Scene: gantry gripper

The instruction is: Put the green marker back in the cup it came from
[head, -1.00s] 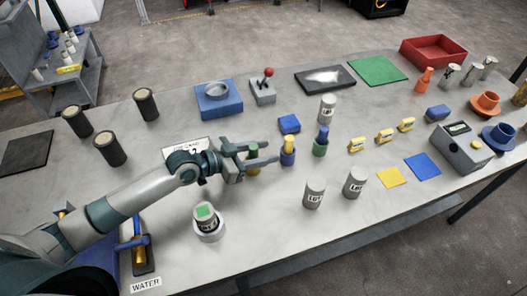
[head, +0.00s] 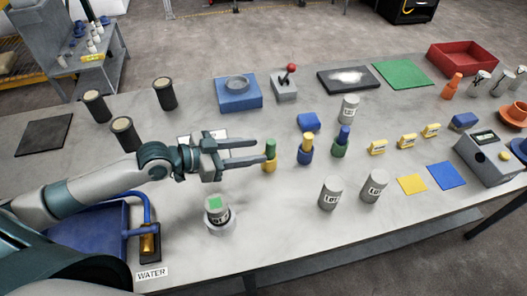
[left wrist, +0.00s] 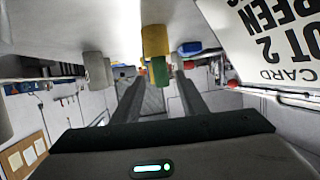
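The green marker (head: 270,147) stands upright in a yellow cup (head: 269,164) on the table. Beside it, a yellow marker (head: 307,139) stands in a blue cup (head: 305,156), and a blue marker (head: 344,133) stands in a green cup (head: 339,150). My left gripper (head: 261,150) is open and empty, its fingertips close to the left of the green marker. In the left wrist view, the green marker (left wrist: 160,71) and yellow cup (left wrist: 155,41) show between the spread fingertips; whether they touch, I cannot tell. My right gripper is not in view.
A white card (left wrist: 275,35) with printed text is close by in the left wrist view. A can with a green top (head: 215,204) stands in a white ring below my gripper. Grey LOT cans (head: 331,193) stand to the right.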

